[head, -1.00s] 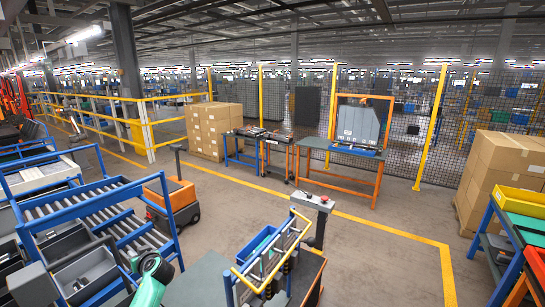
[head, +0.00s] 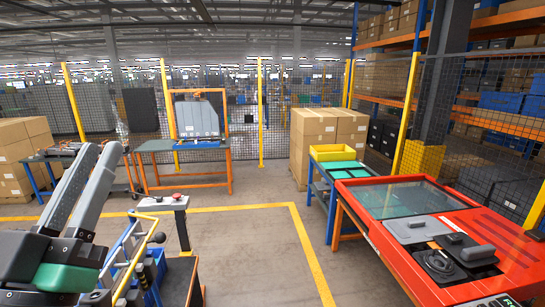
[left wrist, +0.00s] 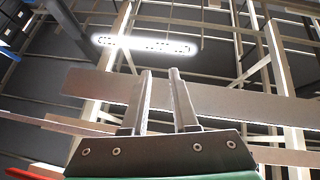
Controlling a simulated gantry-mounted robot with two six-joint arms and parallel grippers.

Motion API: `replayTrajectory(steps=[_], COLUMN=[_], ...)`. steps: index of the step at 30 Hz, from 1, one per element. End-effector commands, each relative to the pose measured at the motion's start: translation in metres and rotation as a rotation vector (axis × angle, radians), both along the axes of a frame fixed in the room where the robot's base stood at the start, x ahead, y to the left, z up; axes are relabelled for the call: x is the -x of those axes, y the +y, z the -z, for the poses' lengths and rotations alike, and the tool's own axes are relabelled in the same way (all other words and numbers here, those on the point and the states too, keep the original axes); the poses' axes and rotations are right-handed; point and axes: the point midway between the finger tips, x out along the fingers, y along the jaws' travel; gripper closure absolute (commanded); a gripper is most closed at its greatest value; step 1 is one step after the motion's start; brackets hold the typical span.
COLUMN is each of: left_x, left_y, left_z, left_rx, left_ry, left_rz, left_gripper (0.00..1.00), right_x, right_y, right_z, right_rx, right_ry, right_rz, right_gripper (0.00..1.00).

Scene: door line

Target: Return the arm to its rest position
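My left gripper (head: 101,148) is at the left of the head view, with its two long grey fingers pointing up. In the left wrist view my left gripper (left wrist: 160,72) shows a clear gap between its fingers and nothing held. Behind the fingers there is only the ceiling with its beams and a bright lamp (left wrist: 150,44). The green and black wrist shows below the fingers. My right gripper is not in view.
Open floor (head: 250,250) lies in the middle.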

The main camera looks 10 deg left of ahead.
Motion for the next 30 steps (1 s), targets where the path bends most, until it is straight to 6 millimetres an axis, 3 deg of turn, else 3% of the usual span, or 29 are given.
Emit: replayTrajectory(steps=[1, 3, 4, 5, 6, 9, 12, 15, 19, 22, 30], left_x=[0.024, 0.062, 0.074, 0.068, 0.066, 0.066, 0.065, 0.065, 0.065, 0.064, 0.066], left_y=[-0.028, -0.063, -0.072, -0.067, -0.066, -0.065, -0.065, -0.064, -0.064, -0.064, -0.064], left_z=[-0.008, -0.021, -0.036, -0.071, -0.092, -0.130, -0.158, -0.170, -0.170, -0.167, -0.169], left_rx=[-0.031, -0.076, -0.090, -0.087, -0.086, -0.084, -0.084, -0.084, -0.083, -0.083, -0.079], left_ry=[-0.070, -0.169, -0.201, -0.186, -0.181, -0.179, -0.177, -0.176, -0.176, -0.176, -0.185], left_rz=[0.063, 0.144, 0.166, 0.152, 0.150, 0.148, 0.147, 0.146, 0.145, 0.145, 0.148], left_gripper=[0.73, 0.73, 0.73, 0.73, 0.73, 0.73, 0.73, 0.73, 0.73, 0.55, 0.55], right_x=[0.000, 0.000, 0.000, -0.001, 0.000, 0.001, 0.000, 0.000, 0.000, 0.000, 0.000], right_y=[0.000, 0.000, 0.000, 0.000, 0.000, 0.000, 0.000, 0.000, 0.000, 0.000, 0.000], right_z=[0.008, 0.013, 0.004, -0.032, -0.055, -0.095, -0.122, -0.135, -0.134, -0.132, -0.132], right_rx=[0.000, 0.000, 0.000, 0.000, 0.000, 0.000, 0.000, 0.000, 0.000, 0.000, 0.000], right_ry=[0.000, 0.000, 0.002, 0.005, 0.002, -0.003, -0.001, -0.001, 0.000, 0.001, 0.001], right_rz=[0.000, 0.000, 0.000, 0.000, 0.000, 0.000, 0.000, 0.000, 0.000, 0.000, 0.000], right_gripper=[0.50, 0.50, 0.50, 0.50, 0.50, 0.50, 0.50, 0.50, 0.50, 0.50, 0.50])
